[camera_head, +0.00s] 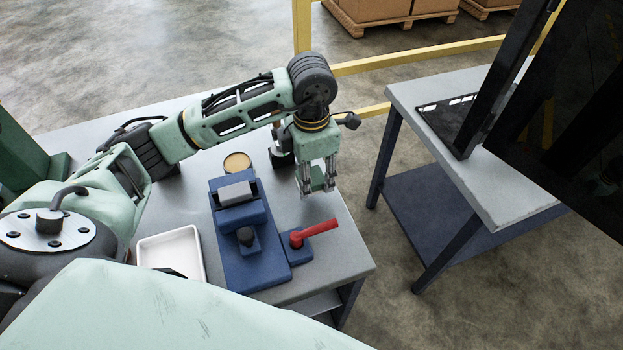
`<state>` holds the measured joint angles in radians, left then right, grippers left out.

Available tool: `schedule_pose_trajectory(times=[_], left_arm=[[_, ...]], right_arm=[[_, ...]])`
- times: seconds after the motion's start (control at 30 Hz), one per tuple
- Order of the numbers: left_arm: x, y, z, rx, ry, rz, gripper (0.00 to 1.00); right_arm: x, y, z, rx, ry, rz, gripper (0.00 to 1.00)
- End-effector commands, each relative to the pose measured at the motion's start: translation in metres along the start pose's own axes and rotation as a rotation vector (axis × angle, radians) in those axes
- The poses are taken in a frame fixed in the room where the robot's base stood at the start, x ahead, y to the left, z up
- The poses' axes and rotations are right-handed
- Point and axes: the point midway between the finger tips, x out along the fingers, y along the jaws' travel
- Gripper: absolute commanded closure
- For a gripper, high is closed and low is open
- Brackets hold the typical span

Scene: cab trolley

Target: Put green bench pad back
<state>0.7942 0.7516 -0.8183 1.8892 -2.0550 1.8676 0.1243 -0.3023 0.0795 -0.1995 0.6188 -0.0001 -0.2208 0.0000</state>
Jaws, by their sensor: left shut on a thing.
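My left gripper (317,185) points down above the far right part of the grey workbench (335,236), to the right of the blue fixture. It is shut on a small green thing (318,179), which looks like the green bench pad. The fingers hide part of it, and I cannot tell whether it touches the bench. No other green pad shows on the bench. My right gripper is out of view.
The blue fixture (247,265) carries a grey block (235,193) and a red lever (318,230). A white tray (165,245) and a round tin (237,162) stand nearby. A grey side table (440,98) with a dark screen and a yellow rail (415,57) lie beyond.

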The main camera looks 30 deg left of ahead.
Motion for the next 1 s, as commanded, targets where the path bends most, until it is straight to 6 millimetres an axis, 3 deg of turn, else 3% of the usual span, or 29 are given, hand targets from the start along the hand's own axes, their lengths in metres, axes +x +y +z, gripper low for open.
schedule_pose_trajectory(times=[0.23, 0.63, 0.67, 0.83, 1.0], left_arm=[[0.031, -0.002, 0.000, 0.002, 0.002, -0.002, 0.82], [0.038, -0.001, 0.000, 0.001, 0.001, 0.000, 0.82], [0.036, -0.001, 0.000, 0.001, 0.001, 0.000, 0.51], [0.036, -0.001, 0.000, 0.001, 0.001, 0.000, 0.36], [0.036, -0.001, 0.000, 0.001, 0.001, -0.001, 0.35]], right_arm=[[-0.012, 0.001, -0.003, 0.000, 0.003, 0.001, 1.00], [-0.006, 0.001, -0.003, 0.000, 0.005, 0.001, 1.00], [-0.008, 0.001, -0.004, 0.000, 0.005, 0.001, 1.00], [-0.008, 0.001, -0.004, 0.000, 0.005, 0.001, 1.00], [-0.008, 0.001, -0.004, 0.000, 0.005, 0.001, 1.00]])
